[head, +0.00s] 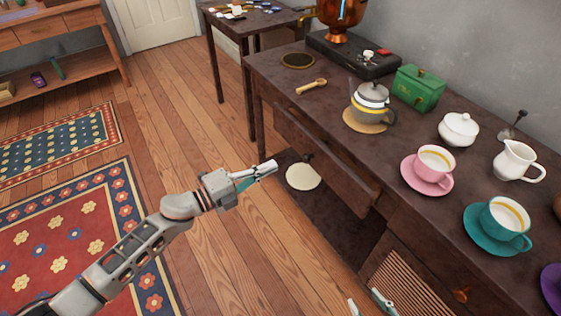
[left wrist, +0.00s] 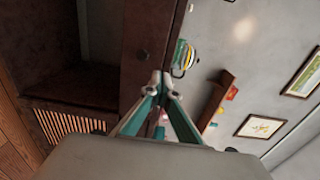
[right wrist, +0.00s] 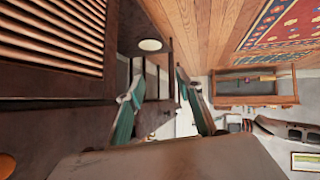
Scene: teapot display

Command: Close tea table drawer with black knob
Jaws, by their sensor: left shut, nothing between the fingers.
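The dark wooden tea table (head: 330,103) has a drawer (head: 335,160) pulled out from its front, with a dark gap behind the drawer's front panel. A small black knob (head: 307,157) sits on that panel; it also shows as a dark round spot in the left wrist view (left wrist: 143,55). My left gripper (head: 273,165) is shut and empty, with its tips a little to the left of the knob in the head view. I cannot tell if it touches the panel. My right gripper (head: 368,302) is open and empty at the bottom edge; its fingers are apart in the right wrist view (right wrist: 160,95).
A teapot (head: 371,98), a green box (head: 419,88), a pink cup (head: 434,165) and a teal cup (head: 503,217) stand on the tabletop. A pale round thing (head: 303,177) lies below the drawer. A slatted door (head: 405,285) is at lower right.

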